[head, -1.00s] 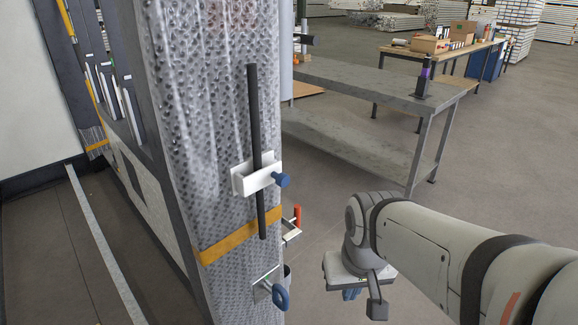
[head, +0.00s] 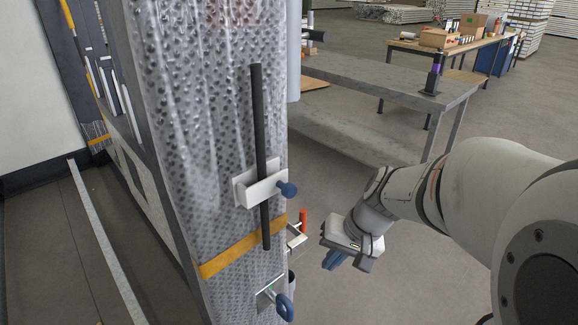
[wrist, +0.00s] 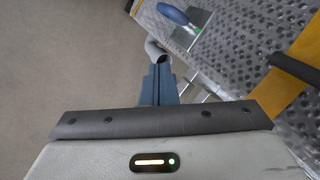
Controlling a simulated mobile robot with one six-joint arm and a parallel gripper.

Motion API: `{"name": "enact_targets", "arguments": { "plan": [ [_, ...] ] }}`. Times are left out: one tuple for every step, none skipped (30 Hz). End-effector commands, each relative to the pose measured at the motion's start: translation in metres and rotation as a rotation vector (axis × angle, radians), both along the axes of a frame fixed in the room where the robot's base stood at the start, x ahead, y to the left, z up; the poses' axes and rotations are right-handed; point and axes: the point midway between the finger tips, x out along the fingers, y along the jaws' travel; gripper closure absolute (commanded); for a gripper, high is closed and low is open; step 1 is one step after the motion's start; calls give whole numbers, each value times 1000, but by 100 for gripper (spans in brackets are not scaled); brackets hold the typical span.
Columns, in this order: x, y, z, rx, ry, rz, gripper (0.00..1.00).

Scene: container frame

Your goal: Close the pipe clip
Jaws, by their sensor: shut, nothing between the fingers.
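A white pipe clip (head: 262,186) with a blue knob (head: 288,189) is fixed to the wrapped column in the head view. A thin black pipe (head: 258,115) runs upright through it. I cannot tell whether the clip's front is open or closed. My gripper (head: 334,260) is to the right of the column and lower than the clip, apart from both. Its blue fingers are shut and empty, and they also show in the wrist view (wrist: 158,84). In the wrist view, the pipe's lower end (wrist: 290,66) shows at the right; the clip is out of view.
Below the clip are a yellow band (head: 235,252), a red-handled fitting (head: 303,222) and a blue-handled plate (head: 284,304), close to my gripper. The blue handle also shows in the wrist view (wrist: 172,14). A grey bench (head: 385,80) stands behind.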

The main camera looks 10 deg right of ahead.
Motion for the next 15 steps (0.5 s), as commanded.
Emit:
{"name": "enact_targets", "arguments": {
  "plan": [
    [19, -8, -5, 76, 1, -73, 100],
    [30, -13, -7, 121, -8, -113, 100],
    [45, -20, -10, 176, -25, -165, 100],
    [56, -26, -12, 213, -38, -204, 100],
    [66, -33, -13, 247, -52, -243, 100],
    [78, -42, -16, 287, -72, -291, 100],
    [86, -49, -18, 312, -87, -324, 100],
    [94, -56, -19, 335, -101, -355, 100],
    [102, -65, -22, 359, -118, -392, 100],
    [108, -70, -23, 374, -130, -416, 100],
    [112, -75, -24, 386, -141, -435, 100],
    [117, -81, -25, 399, -152, -455, 100],
    [119, -84, -26, 405, -158, -467, 100],
    [122, -86, -27, 410, -164, -476, 100],
    [124, -87, -29, 415, -168, -483, 100]
  ]
}}
